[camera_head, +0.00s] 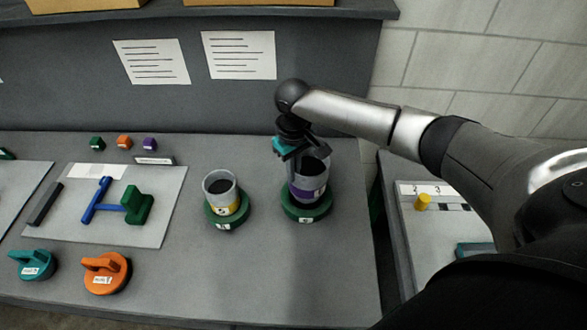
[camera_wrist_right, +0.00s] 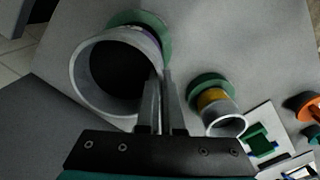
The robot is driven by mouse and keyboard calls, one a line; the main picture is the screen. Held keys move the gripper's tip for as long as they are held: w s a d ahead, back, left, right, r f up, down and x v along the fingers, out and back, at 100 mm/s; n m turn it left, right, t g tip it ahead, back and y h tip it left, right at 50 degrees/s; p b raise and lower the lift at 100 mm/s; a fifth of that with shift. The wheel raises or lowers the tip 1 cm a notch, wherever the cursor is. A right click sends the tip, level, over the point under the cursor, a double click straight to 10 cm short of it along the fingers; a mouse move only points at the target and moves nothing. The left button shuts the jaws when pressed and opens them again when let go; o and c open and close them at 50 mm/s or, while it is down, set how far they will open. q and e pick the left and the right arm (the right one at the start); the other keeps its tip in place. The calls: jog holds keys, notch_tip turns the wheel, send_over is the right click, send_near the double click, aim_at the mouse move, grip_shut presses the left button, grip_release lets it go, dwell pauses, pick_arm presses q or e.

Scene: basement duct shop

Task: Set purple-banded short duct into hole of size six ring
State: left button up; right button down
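The purple-banded short duct (camera_head: 306,191) is a grey open tube standing in the green size six ring (camera_head: 306,214) on the bench. In the right wrist view the duct (camera_wrist_right: 85,72) shows its open mouth, with the green ring (camera_wrist_right: 163,35) behind its purple band. The duct looks roughly upright; I cannot tell how deep its lower end sits in the hole. My right gripper (camera_head: 292,160) is at the duct's near-left rim, pointing down. In the wrist view its fingers (camera_wrist_right: 162,90) are close together with the duct's wall between them. My left gripper is not in view.
A yellow-banded duct (camera_head: 221,192) stands in another green ring (camera_head: 228,219) to the left. Farther left are a pale board (camera_head: 160,190) with blue and green pieces, a teal handled disc (camera_head: 33,265) and an orange one (camera_head: 106,272). The bench front right is clear.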

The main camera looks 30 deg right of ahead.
aim_at(294, 194)
jog(key=shift+f, duration=0.1)
dwell(0.6)
jog(key=shift+f+b, duration=0.65)
jog(key=shift+f, duration=1.35)
jog(key=c, duration=1)
grip_release()
notch_tip(294, 194, up, 15)
jog(key=shift+r+p, duration=0.1)
jog(key=shift+p, duration=0.45)
